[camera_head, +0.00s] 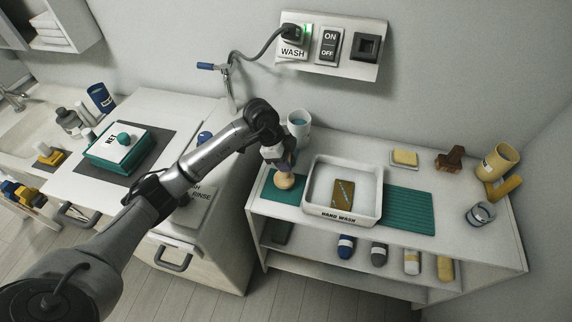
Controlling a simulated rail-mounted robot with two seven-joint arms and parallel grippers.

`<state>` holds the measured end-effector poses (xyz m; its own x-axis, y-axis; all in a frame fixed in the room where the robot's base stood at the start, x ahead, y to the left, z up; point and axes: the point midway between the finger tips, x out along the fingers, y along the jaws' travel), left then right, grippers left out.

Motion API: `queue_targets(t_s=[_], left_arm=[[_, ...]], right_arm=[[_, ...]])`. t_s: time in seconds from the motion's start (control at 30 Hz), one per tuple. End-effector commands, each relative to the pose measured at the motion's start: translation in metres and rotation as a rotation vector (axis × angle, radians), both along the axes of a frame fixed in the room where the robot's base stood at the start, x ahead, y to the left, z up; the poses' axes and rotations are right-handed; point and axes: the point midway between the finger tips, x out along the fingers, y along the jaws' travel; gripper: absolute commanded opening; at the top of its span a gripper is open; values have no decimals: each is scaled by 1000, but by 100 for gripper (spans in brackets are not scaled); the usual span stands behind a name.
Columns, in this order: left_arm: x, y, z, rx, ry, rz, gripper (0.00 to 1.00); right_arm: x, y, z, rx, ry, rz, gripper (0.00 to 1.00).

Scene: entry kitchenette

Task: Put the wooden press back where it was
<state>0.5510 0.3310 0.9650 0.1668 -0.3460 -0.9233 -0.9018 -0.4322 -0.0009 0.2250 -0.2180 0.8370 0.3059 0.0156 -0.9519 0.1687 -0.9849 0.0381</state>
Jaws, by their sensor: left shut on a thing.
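The wooden press (285,181) shows as a round, light wood piece over the green mat (263,188), left of the white wash tray. My left gripper (281,166) is above it and shut on it, with the jaws pointing down. The gripper hides the upper part of the press. I cannot tell whether the press touches the mat. My right gripper is not in view.
The HAND WASH tray (340,214) holds a brown patterned piece (343,192). A white cup (299,122) stands close behind my gripper. A soap dish (404,158), a brown wooden object (450,158), a tan mug (497,160) and a glass (480,214) stand to the right.

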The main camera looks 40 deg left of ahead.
Motion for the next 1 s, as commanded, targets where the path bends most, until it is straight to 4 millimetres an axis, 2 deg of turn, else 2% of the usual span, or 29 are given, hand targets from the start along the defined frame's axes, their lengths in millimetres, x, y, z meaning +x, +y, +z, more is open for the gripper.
queue_targets(t_s=[0.2, 0.6, 0.63, 0.87, 1.0], left_arm=[[0, 0, -26, -1, 2, 0, 0], [0, 0, -30, 0, 0, 0, 0], [0, 0, -30, 1, 0, 0, 39], [0, 0, -30, 1, 0, 0, 61], [0, 0, -30, 1, 0, 0, 61]], right_arm=[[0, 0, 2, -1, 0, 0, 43], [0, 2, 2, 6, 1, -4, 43], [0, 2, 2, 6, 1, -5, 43], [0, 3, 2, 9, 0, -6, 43], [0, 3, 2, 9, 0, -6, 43]])
